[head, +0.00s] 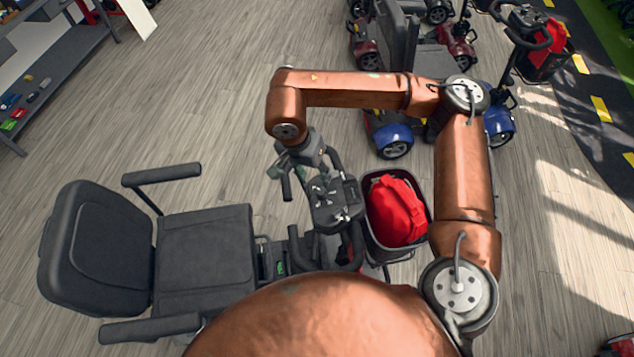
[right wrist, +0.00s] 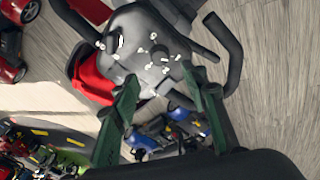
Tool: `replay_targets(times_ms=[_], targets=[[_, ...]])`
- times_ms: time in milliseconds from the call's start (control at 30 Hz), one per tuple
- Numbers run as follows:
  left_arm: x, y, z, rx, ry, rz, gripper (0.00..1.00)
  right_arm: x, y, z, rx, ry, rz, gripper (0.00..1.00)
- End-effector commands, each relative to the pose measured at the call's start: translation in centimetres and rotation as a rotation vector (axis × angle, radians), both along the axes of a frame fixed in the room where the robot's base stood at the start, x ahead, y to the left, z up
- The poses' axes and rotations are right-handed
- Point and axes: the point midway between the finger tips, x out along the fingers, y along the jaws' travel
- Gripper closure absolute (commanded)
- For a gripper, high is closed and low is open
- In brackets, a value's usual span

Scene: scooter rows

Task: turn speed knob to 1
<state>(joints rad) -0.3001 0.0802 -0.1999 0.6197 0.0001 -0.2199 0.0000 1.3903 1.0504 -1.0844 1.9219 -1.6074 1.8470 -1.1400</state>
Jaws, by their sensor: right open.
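The scooter's dark control console (head: 335,203) stands on its tiller, between black handlebars. In the right wrist view the console (right wrist: 140,38) lies beyond my fingertips, with small white marks around a dark round part that looks like the speed knob (right wrist: 160,54). The number it points to is too small to read. My right gripper (head: 278,168) is at the console's upper left in the head view. Its two green fingers (right wrist: 160,73) are spread apart with nothing between them, and appear clear of the knob. My left gripper is not in view.
A black seat (head: 205,255) with armrests is left of the console. A front basket (head: 376,246) holding a red bag (head: 397,212) is on its right. Black handlebar grips (right wrist: 222,40) flank the console closely. Other scooters (head: 390,135) stand behind; open wooden floor lies at upper left.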

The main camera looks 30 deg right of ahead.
Motion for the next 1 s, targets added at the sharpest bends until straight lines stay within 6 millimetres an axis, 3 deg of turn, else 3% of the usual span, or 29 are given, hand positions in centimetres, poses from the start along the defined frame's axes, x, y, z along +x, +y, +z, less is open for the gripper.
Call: replay_targets(times_ms=[233, 833, 1000], targets=[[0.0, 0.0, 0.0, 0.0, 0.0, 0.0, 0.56, 0.0, 0.5, 2.4, 0.0, -0.002, -0.001, 0.59], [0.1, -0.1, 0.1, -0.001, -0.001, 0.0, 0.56, -0.1, 0.6, 2.7, 0.0, 0.0, -0.001, 0.59], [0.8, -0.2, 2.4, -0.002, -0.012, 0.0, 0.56, -0.3, 0.6, 5.6, 0.0, -0.012, 0.0, 0.59]])
